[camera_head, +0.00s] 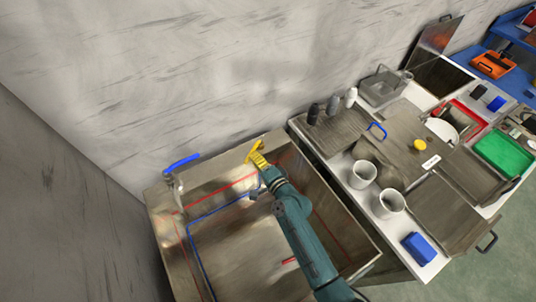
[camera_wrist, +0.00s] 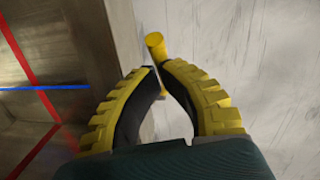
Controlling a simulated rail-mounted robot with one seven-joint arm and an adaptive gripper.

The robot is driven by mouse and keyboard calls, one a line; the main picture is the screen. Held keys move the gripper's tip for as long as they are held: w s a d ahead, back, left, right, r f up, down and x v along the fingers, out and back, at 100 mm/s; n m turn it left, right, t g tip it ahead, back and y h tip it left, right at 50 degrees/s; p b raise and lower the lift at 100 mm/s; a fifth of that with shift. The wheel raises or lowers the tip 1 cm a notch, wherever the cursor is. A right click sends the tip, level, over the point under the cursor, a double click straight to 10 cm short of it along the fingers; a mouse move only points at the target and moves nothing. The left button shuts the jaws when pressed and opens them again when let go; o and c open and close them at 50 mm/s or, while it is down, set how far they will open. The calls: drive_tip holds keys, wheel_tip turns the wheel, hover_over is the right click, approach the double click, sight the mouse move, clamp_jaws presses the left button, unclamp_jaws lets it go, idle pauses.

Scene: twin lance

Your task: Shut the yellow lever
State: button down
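The yellow lever (camera_head: 256,153) is at the far rim of the metal basin, by the wall. In the wrist view a rounded end of the yellow lever (camera_wrist: 156,45) shows just past my fingertips; the rest is partly hidden behind the fingers. My gripper (camera_wrist: 157,68) has yellow-and-black fingers curved inward, with their tips almost together and only a narrow gap between them. I see nothing clearly held. The tips are close to the lever; I cannot tell whether they touch it. In the head view my gripper (camera_head: 266,172) is right beside the lever.
A blue lever (camera_head: 182,163) stands at the basin's left back corner. The metal basin (camera_head: 162,218) has red and blue lines inside. The wall is close behind. To the right, a worktop holds white cups (camera_head: 363,174), bottles, trays and a blue box (camera_head: 419,249).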

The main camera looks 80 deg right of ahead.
drive_tip(key=shift+w, duration=1.05)
drive_tip(key=shift+w+d, duration=0.2)
drive_tip(key=shift+w, duration=0.3)
drive_tip(key=shift+w+d, duration=0.15)
drive_tip(key=shift+w, duration=0.45)
drive_tip(key=shift+p, duration=0.3)
